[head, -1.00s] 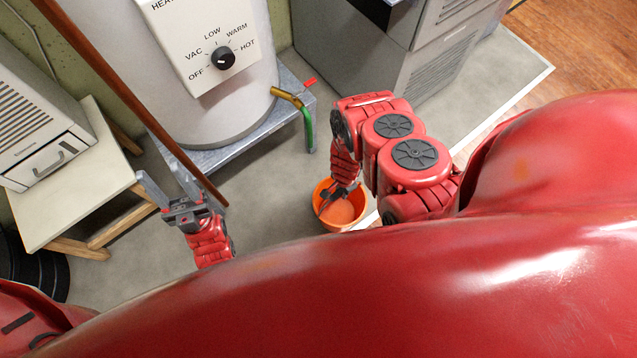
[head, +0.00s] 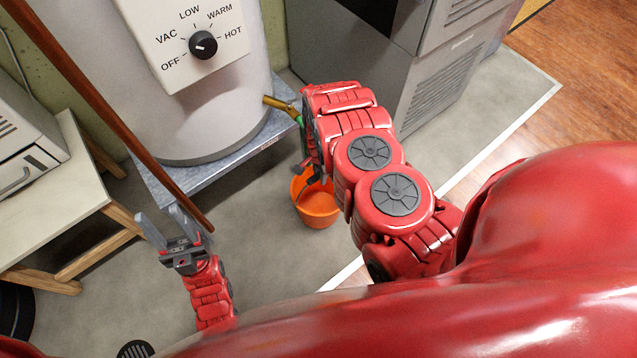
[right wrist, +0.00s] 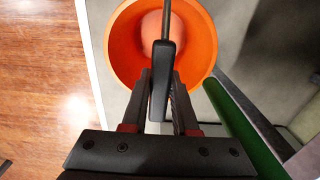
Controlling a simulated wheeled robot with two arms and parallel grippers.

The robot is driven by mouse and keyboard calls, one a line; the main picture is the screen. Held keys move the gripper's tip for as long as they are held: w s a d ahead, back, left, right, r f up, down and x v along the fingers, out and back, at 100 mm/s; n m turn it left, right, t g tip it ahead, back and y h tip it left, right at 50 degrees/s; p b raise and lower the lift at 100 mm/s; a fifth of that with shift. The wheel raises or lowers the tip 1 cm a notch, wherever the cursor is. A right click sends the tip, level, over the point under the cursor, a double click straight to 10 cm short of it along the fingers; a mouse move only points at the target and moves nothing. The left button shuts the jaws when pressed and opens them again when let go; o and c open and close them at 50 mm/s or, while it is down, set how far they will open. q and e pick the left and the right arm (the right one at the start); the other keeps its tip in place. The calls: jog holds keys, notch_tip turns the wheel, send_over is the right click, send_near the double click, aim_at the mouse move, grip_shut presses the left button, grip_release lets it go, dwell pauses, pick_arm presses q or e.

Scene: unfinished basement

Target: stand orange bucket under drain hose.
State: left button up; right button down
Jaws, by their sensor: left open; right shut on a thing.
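The orange bucket (head: 318,208) is upright near the foot of the water heater; I cannot tell if it touches the floor. My right gripper (head: 312,182) is over its rim, and the right arm hides part of it. In the right wrist view, the gripper (right wrist: 160,100) is shut on a dark bar, seemingly the bucket's handle (right wrist: 163,60), across the open bucket (right wrist: 125,45). The green drain hose (head: 298,119) hangs from a brass valve (head: 280,103), its lower part behind my arm; a green length (right wrist: 240,125) shows beside the gripper. My left gripper (head: 160,222) is open and empty.
The water heater (head: 225,110) stands on a grey metal stand (head: 215,168). A brown pole (head: 95,90) slants close to my left gripper. A wooden table (head: 60,200) is at left, and grey metal units (head: 420,95) stand at right. Concrete floor is clear around the bucket.

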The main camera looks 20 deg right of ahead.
jog(key=shift+w, duration=0.4)
notch_tip(320, 180, down, 3)
jog(key=shift+f+b, duration=0.2)
jog(key=shift+b, duration=0.65)
jog(key=c, duration=0.7)
grip_release()
notch_tip(320, 180, up, 12)
jog(key=p, duration=0.5)
jog(key=shift+a, duration=0.1)
